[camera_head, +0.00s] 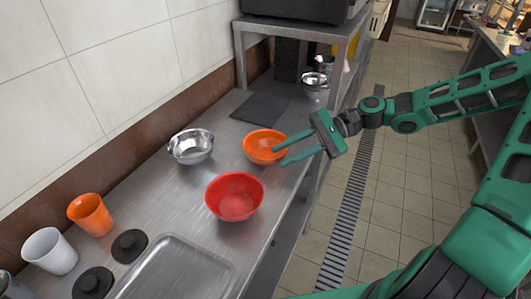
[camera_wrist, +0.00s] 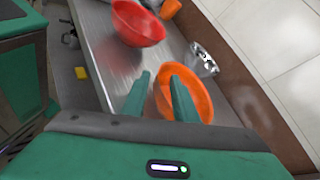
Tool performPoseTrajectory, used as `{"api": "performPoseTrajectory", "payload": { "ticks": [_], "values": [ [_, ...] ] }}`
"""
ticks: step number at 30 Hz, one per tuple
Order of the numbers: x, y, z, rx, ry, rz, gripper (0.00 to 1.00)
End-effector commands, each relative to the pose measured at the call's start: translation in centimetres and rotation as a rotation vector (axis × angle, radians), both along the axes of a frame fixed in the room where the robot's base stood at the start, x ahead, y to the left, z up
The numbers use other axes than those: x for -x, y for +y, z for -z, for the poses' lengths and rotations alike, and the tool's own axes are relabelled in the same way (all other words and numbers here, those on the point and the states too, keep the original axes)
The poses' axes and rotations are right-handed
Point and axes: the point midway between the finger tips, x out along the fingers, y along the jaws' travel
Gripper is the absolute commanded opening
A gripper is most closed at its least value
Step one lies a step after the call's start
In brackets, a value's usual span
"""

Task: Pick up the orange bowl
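The orange bowl (camera_head: 261,141) stands upright on the steel counter near its right edge, between the metal bowl and the grey shelf unit. In the wrist view the orange bowl (camera_wrist: 197,92) lies under my fingers. My gripper (camera_head: 279,155) is open and empty at the bowl's right side. In the wrist view my gripper (camera_wrist: 158,75) has one finger over the bowl's inside and the other outside its rim, with the rim between them. I cannot tell whether either finger touches the bowl.
A red bowl (camera_head: 234,198) stands in front of the orange one, and a metal bowl (camera_head: 190,147) to its left. An orange cup (camera_head: 90,214), a white cup (camera_head: 49,251) and black lids stand front left. A dark mat (camera_head: 259,108) and shelf unit (camera_head: 299,27) are behind.

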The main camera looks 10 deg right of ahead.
Motion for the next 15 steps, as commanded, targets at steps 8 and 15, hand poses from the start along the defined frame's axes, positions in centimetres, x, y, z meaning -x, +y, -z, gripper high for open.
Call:
{"api": "performPoseTrajectory", "payload": {
  "ticks": [8,15],
  "values": [
    [0.16,0.91,0.31,0.0,-0.001,0.0,0.26],
    [0.14,0.88,0.3,0.0,0.0,0.0,0.0]
  ]
}}
